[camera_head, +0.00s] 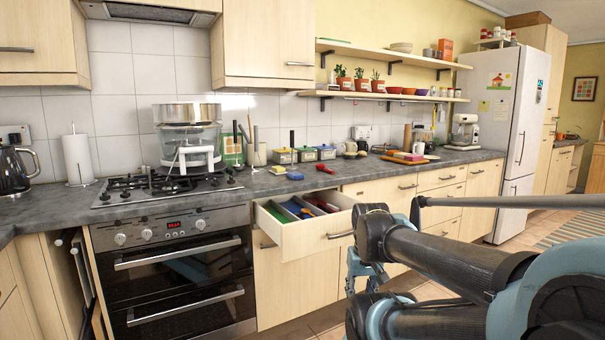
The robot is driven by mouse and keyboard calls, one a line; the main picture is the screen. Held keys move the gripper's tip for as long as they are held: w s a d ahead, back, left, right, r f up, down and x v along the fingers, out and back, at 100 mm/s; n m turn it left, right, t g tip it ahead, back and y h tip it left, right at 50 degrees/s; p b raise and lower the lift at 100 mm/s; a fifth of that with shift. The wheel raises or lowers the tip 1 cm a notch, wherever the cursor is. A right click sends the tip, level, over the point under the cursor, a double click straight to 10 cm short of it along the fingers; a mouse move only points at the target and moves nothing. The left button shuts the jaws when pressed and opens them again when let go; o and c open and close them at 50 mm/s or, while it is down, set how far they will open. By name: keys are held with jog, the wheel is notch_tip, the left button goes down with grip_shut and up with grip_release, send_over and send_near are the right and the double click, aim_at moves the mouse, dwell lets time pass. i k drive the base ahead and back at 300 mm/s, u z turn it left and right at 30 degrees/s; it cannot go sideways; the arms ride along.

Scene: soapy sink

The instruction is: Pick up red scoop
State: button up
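A small red object (325,169), which looks like the red scoop, lies on the grey counter just behind the open drawer. It is small in this view, so its exact shape is hard to tell. My gripper (364,278) appears as a light-blue linkage below my arm, in front of the cabinets and right of the open drawer. It is well below the counter top and apart from the red object. My arm partly hides it, and its fingertips are unclear.
An open drawer (290,237) with coloured compartments juts out below the counter. A blue item (295,175) lies left of the red object. Lidded containers (284,156) stand behind. A cutting board (404,159) lies to the right. The hob (165,186) is at left.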

aim_at(320, 168)
jog(key=u, duration=1.8)
jog(key=k, duration=1)
jog(key=z, duration=1.5)
jog(key=i, duration=1.2)
